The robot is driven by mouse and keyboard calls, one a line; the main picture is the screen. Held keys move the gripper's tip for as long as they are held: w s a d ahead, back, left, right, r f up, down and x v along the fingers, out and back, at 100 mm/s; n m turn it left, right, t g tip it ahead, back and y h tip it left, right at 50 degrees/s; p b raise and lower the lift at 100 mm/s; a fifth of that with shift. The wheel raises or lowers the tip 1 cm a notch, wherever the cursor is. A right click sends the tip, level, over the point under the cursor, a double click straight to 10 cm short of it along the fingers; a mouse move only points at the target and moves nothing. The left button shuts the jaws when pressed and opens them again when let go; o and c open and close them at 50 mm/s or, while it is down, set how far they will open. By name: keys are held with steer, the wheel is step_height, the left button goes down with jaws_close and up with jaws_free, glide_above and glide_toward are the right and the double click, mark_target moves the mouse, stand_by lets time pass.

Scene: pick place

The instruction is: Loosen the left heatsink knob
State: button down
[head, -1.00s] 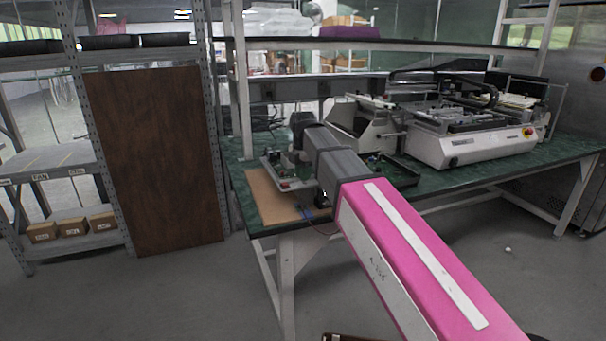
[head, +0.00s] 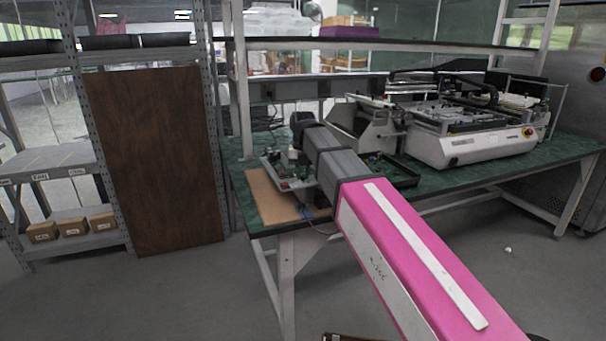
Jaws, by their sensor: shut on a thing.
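A circuit-board assembly (head: 290,184) lies on a tan mat (head: 268,203) at the near left corner of the green workbench. My gripper (head: 293,160) is over the assembly's far side, beneath my dark wrist, and looks shut on a small part there, the heatsink knob. The knob itself is too small and too covered by the gripper to make out. My grey and pink arm reaches in from the lower right and hides the assembly's right side.
A dark tray (head: 404,172) with green boards lies right of my arm. A large white machine (head: 470,147) stands on the workbench (head: 540,155) at the right. A brown panel (head: 155,165) and shelving with small boxes (head: 73,226) stand left.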

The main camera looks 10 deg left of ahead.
mark_target(303, 176)
steer(key=shift+n, duration=0.6)
steer(key=c, duration=1.1)
jaws_free()
steer(key=shift+o, duration=0.2)
step_height(303, 176, up, 11)
steer(key=shift+f, duration=0.15)
